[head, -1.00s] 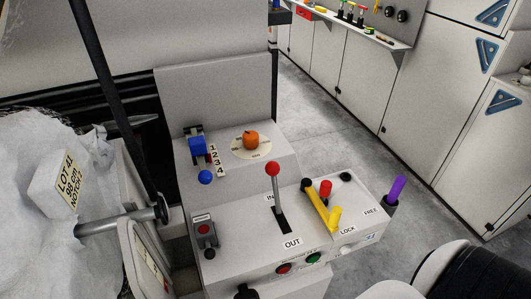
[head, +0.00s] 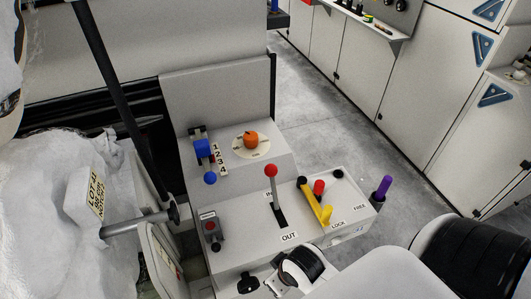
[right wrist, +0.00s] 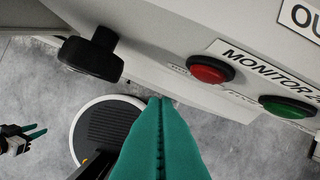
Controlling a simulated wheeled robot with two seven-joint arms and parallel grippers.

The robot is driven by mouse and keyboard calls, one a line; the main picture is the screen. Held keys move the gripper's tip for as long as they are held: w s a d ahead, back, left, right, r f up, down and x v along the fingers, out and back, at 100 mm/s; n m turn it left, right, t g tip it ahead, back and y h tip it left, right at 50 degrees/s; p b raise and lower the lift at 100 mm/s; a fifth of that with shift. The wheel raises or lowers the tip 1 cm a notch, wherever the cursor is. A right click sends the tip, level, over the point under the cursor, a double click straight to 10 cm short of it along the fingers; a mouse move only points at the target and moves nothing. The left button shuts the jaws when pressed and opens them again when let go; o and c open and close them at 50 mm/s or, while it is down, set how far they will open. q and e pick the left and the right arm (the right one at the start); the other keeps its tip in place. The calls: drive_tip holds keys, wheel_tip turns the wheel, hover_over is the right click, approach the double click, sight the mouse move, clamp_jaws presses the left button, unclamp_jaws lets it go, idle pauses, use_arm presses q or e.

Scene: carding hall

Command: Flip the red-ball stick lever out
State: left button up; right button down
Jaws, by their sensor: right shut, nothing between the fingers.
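The stick lever (head: 275,194) with its red ball (head: 271,171) rises from a dark slot in the grey console top (head: 240,221). The ball is towards the IN label (head: 269,194), and the OUT label (head: 289,237) is at the slot's near end. My right gripper (right wrist: 160,99) is shut and empty in the right wrist view, below the console's front face and apart from the lever. Its fingers are out of sight in the head view. A gripper with teal fingers, apparently my left (right wrist: 34,132), shows small at the left edge of the right wrist view; its opening is unclear.
The yellow lever (head: 316,203) and a red knob (head: 319,187) stand right of the stick, the blue-ball lever (head: 207,162) and orange knob (head: 251,140) behind. Red (right wrist: 210,69) and green (right wrist: 287,107) buttons and a black knob (right wrist: 90,56) project from the front.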

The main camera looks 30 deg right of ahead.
drive_tip(key=shift+n+y, duration=0.7)
drive_tip(key=shift+y, duration=0.1)
drive_tip(key=w+a+r, duration=0.1)
drive_tip(key=w+r, duration=0.1)
drive_tip(key=w+a+r, duration=0.1)
drive_tip(key=w+r, duration=0.1)
drive_tip(key=w, duration=0.1)
drive_tip(key=w+a+r, duration=0.1)
drive_tip(key=w+r, duration=0.2)
drive_tip(key=shift+a+p, duration=0.2)
drive_tip(key=shift+p, duration=0.2)
drive_tip(key=w, duration=0.2)
drive_tip(key=w+r, duration=0.1)
drive_tip(key=w, duration=0.1)
drive_tip(key=w+r, duration=0.1)
drive_tip(key=w, duration=0.1)
drive_tip(key=shift+w+d+r, duration=0.1)
drive_tip(key=shift+d+r, duration=0.1)
drive_tip(key=shift+d, duration=0.15)
drive_tip(key=w+d+r+m+g+h, duration=0.1)
drive_tip(key=w+d+r+m, duration=0.3)
drive_tip(key=w+d+r, duration=0.8)
wheel_tip(320, 180, up, 3)
drive_tip(key=shift+d+f+g+h, duration=0.1)
drive_tip(key=shift+d+g+h, duration=0.2)
drive_tip(key=shift+d, duration=0.9)
